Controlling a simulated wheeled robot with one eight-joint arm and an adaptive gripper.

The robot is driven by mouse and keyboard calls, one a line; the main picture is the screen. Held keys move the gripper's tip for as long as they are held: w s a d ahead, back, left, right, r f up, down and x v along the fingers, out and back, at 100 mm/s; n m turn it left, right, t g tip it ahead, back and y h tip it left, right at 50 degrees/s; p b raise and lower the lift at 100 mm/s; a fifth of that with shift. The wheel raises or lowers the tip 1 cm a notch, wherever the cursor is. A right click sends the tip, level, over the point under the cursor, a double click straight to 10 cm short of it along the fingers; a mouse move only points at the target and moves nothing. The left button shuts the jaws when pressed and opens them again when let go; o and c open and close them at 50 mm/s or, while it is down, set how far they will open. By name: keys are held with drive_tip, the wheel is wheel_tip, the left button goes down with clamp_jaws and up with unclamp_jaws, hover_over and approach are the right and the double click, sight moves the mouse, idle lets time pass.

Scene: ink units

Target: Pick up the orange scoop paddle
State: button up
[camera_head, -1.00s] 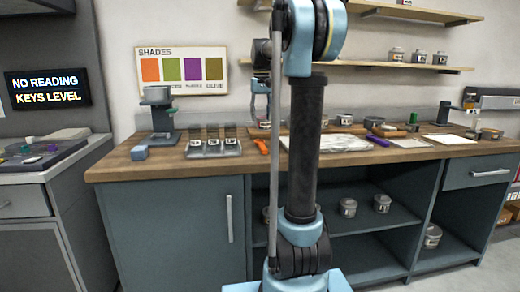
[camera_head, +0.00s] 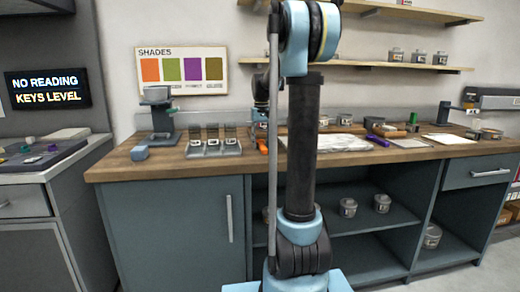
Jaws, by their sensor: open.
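The orange scoop paddle (camera_head: 262,147) lies on the wooden counter, right of the small rack of jars. Only a small part of it shows beside my arm's thin rod. My gripper (camera_head: 262,131) is low over the counter at the paddle, mostly hidden behind that rod. It is open. Whether its fingers touch the paddle or stand around it cannot be told.
The jar rack (camera_head: 213,149) and a grey press-like stand (camera_head: 162,120) are to the left on the counter (camera_head: 120,168). A pale slab (camera_head: 340,143) lies to the right, with several tins and a purple item (camera_head: 375,124) beyond.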

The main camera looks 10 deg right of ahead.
sight(261, 144)
drive_tip(key=shift+f, duration=0.35)
drive_tip(key=shift+c, duration=0.3)
clamp_jaws()
drive_tip(key=shift+r, duration=0.1)
wheel_tip(261, 144, up, 10)
drive_tip(key=c, duration=0.6)
unclamp_jaws()
drive_tip(key=shift+c, duration=0.2)
clamp_jaws()
